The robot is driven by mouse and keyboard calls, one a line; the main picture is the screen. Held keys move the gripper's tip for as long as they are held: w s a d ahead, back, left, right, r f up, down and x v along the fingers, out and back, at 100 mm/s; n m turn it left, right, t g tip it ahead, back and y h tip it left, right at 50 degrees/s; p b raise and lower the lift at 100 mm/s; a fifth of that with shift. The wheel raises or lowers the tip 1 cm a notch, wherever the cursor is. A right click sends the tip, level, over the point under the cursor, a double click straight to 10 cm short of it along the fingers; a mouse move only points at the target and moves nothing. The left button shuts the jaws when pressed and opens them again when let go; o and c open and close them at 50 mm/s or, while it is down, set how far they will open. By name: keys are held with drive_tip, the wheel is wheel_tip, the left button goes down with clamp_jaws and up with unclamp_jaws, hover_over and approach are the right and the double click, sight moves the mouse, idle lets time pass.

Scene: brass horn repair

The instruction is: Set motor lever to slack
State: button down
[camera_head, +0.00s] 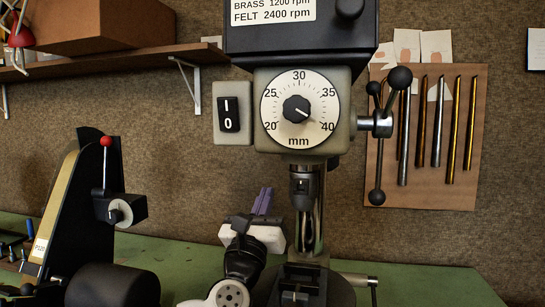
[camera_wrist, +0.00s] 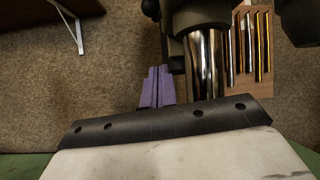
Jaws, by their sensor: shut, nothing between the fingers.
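No part in view is labelled as the motor lever, and I cannot tell which one it is. A black knob (camera_head: 350,8) sits at the right of the drill press's dark upper housing, cut by the top edge. A red-balled lever (camera_head: 106,142) stands upright on the belt machine at the left. My gripper (camera_head: 264,198) has purple fingers, shut and empty, pointing up in front of the drill press column, left of the chuck. It touches no lever that I can see. The wrist view shows the fingers (camera_wrist: 156,86) beside the shiny column.
The drill press has a depth dial (camera_head: 299,108), a switch (camera_head: 232,114) and a ball-ended feed handle (camera_head: 385,125). Rods hang on a brown board (camera_head: 427,190) at right. A shelf (camera_head: 120,58) holds a box (camera_head: 100,22). The green bench (camera_head: 430,283) is clear at right.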

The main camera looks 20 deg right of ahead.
drive_tip(key=shift+r, duration=0.1)
drive_tip(key=w+d+r+p, duration=0.3)
drive_tip(key=w+r+p, duration=0.1)
drive_tip(key=r+p, duration=0.3)
drive_tip(key=shift+w+r, duration=0.3)
drive_tip(key=shift+a, duration=0.1)
idle(0.4)
drive_tip(key=shift+s+a+r, duration=0.2)
drive_tip(key=shift+s+r, duration=0.2)
drive_tip(key=shift+r, duration=0.25)
